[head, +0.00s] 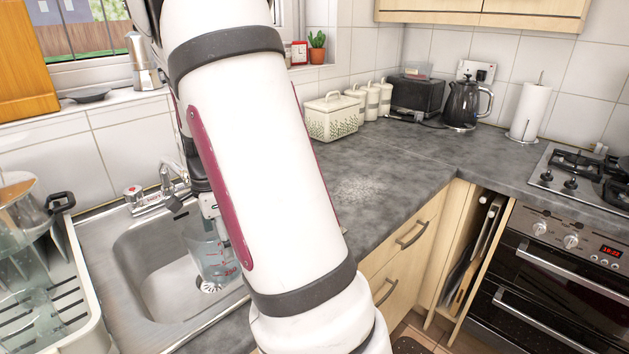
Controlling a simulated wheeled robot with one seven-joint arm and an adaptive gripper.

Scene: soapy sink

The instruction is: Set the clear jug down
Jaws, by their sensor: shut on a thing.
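The clear jug (206,250) is a see-through measuring jug with red markings near its lower edge. It shows over the steel sink basin (148,270), left of my white arm, which hides its right side. My gripper (209,208) is mostly hidden behind my arm; its visible part is at the jug's upper edge, and it is shut on the jug. I cannot tell whether the jug touches the basin floor. The drain (212,287) shows just below the jug.
A dish rack (78,312) with a pot (25,210) stands left of the sink. The tap (160,193) rises behind the basin. The grey worktop (390,165) right of my arm has a clear stretch with a pale powdery patch. A bread bin (331,117) and kettle (464,104) stand behind.

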